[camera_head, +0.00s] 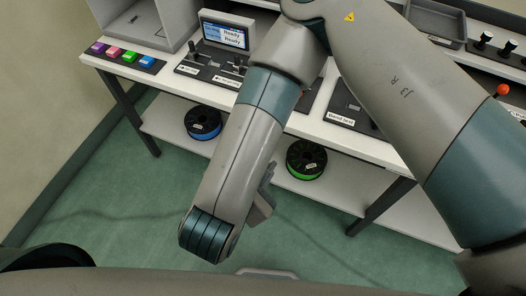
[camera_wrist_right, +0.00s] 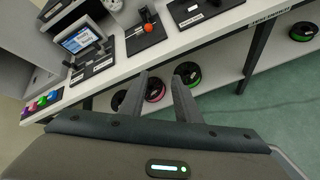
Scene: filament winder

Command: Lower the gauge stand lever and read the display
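Another orange knob (camera_head: 502,89) is at the far right in the head view. My right gripper (camera_wrist_right: 160,76) is open and empty, its fingers seen against the lower shelf. My left gripper is not in view.
A white bench (camera_head: 362,147) crosses the view, largely covered by my right arm. Its lower shelf holds a blue spool (camera_head: 203,122) and a green spool (camera_head: 306,159). Coloured blocks sit on a black strip (camera_head: 122,56) at the left. The green floor in front is clear.

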